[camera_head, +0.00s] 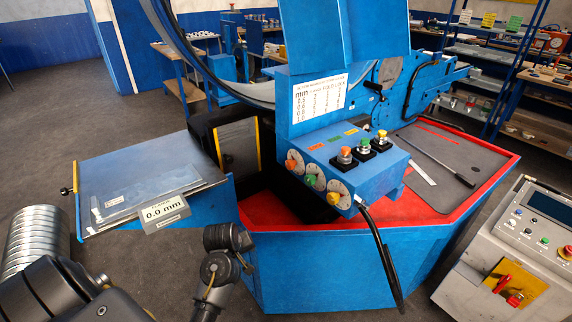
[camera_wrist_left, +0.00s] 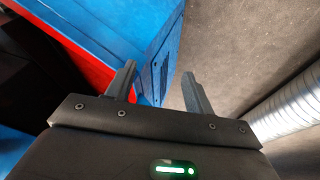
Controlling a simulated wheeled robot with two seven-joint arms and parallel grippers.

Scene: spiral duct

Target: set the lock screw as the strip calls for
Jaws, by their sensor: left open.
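A blue control box (camera_head: 352,168) has three dials on its front: an orange-knobbed dial (camera_head: 293,163), a green-knobbed dial (camera_head: 312,182) and a yellow-knobbed dial (camera_head: 335,196). I cannot read which one is the lock screw. A white chart (camera_head: 319,97) above has mm, FOLD and LOCK columns; its figures are too small to read surely. A clear or metal strip (camera_head: 143,190) lies on the left blue table, beside a gauge (camera_head: 164,211) reading 0.0 mm. My left gripper (camera_head: 243,263) is low in front of the machine, apart from the dials; its open, empty fingers show in the left wrist view (camera_wrist_left: 158,88).
Orange, green and yellow push buttons (camera_head: 363,145) stand on top of the box. A black cable (camera_head: 384,255) hangs in front. A grey console (camera_head: 520,245) is at right. The red-rimmed tray (camera_head: 460,160) holds loose tools.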

